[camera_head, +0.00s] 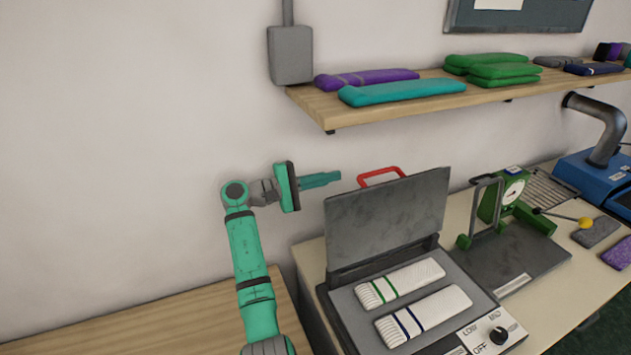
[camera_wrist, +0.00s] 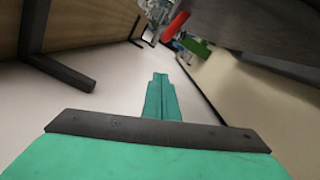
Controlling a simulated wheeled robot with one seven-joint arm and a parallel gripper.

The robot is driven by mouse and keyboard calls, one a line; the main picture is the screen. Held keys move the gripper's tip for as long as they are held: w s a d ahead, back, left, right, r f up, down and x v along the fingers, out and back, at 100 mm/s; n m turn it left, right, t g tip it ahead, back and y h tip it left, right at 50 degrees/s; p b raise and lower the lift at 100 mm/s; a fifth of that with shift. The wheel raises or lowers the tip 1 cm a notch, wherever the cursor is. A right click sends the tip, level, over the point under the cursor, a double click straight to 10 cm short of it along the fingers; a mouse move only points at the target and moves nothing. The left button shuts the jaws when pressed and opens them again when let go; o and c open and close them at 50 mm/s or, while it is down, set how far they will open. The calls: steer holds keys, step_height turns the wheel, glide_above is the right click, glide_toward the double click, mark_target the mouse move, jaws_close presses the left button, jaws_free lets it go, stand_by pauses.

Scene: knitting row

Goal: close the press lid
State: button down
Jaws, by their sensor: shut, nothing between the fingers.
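The press lid (camera_head: 388,222) is a dark grey plate that stands raised, hinged at the back of the press base (camera_head: 350,318). A red handle (camera_head: 379,175) sits on the lid's upper edge; it also shows in the wrist view (camera_wrist: 175,24). Two folded white knitted pieces lie on the base, one with a green stripe (camera_head: 400,282) and one with a blue stripe (camera_head: 423,314). My gripper (camera_head: 336,177) is shut and empty, left of the red handle and near the lid's upper left corner, apart from the handle. Its fingers show in the wrist view (camera_wrist: 160,82).
A wooden shelf (camera_head: 330,112) with folded knits runs along the wall above the press. A control knob (camera_head: 498,336) is at the press front. The wall area around my arm is clear.

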steer(key=shift+s+d+r, duration=0.25)
steer(key=shift+s+d, duration=0.2)
steer(key=shift+d, duration=0.2)
steer(key=shift+s+d+r, duration=0.2)
steer(key=shift+s+d, duration=0.25)
steer(key=shift+d, duration=0.15)
steer(key=shift+s+d+r, duration=0.25)
steer(key=shift+s+d, duration=0.2)
steer(key=shift+d, duration=0.2)
steer(key=shift+d, duration=0.1)
